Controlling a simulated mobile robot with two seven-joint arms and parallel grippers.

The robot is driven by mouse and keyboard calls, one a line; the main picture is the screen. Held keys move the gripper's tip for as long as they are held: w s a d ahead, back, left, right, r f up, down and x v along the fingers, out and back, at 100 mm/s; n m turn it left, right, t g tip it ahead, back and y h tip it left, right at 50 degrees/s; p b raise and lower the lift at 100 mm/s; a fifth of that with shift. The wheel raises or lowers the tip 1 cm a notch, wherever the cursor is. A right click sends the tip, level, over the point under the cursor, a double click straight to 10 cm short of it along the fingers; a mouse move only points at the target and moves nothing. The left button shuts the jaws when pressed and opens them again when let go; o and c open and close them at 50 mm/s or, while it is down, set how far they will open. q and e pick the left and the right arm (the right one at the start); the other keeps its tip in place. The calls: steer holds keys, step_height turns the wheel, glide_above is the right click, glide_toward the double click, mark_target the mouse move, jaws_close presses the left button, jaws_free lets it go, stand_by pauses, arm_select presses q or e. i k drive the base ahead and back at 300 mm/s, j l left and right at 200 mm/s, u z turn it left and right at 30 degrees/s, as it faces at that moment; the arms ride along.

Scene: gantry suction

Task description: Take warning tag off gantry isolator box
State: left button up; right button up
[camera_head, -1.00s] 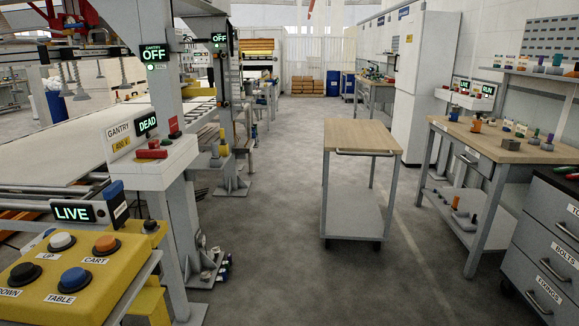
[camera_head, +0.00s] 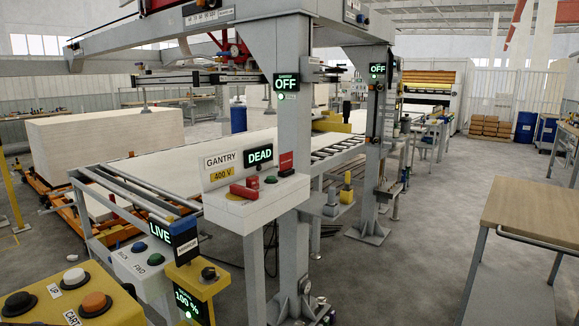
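The gantry isolator box (camera_head: 262,208) is a pale box on a grey post in the middle of the camera_head view. Its upright panel reads GANTRY and 400 V, and a display on it reads DEAD. A red handle (camera_head: 244,190) lies on the box's top left. Neither of my grippers is in view.
A yellow button box (camera_head: 60,305) and a LIVE panel (camera_head: 160,231) stand in front to the left. A grey gantry column (camera_head: 287,120) rises just behind the isolator box. A wood-topped trolley (camera_head: 530,212) stands at right. The floor between is clear.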

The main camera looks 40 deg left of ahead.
mark_target(286, 160)
steer(key=i+u, duration=0.5)
steer(key=i+l+u, duration=0.3)
steer(key=i+u, duration=0.15)
steer(key=i+l+u, duration=0.2)
steer(key=i+u, duration=0.25)
steer(key=i+l+u, duration=0.2)
steer(key=u, duration=0.3)
steer(key=i+l+u, duration=0.2)
steer(key=l+u, duration=0.25)
steer(key=i+l+u, duration=0.15)
steer(key=l+u, duration=0.3)
